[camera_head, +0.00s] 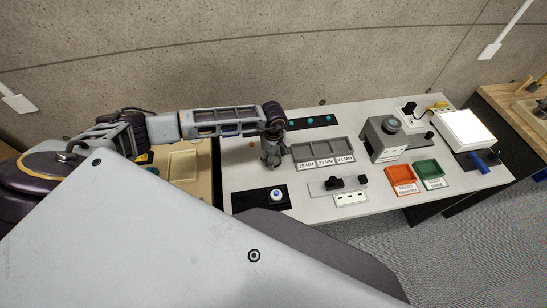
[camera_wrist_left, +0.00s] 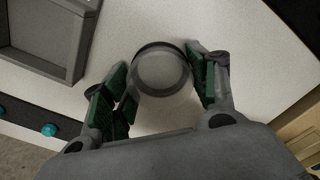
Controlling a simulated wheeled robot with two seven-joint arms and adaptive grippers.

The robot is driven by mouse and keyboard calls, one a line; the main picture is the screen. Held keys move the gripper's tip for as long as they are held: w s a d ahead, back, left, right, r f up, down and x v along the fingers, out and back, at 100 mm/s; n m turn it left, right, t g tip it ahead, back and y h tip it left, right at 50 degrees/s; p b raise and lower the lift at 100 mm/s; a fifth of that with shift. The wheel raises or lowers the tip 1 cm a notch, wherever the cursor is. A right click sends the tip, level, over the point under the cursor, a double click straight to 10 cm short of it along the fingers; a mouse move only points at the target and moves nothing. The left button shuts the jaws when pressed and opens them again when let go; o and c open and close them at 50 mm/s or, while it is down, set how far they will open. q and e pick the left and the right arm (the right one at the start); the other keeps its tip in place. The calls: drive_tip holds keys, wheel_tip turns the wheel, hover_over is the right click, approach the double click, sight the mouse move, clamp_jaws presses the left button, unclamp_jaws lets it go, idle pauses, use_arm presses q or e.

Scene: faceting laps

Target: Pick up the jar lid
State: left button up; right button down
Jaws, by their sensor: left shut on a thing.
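The jar lid (camera_wrist_left: 162,74) looks like a round, pale grey disc with a darker rim in the left wrist view. It sits between the green-padded fingers of my left gripper (camera_head: 272,161), which is shut on it. In the head view the gripper points down over the left part of the white table (camera_head: 240,178), left of the grey sorting tray. The lid is hidden or too small to make out there. I cannot tell whether the lid touches the table. My right gripper is not in view.
The grey three-compartment tray (camera_head: 324,145) is close to the right of the gripper. A black strip with teal dots (camera_head: 312,121) lies behind. A dark pad with a round knob (camera_head: 276,194) is in front. Orange (camera_head: 401,174) and green (camera_head: 428,168) bins and a grey machine (camera_head: 388,147) stand farther right.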

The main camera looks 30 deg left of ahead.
use_arm(q)
drive_tip(key=shift+r, duration=0.15)
drive_tip(key=shift+r+b, duration=0.75)
drive_tip(key=shift+r, duration=4.15)
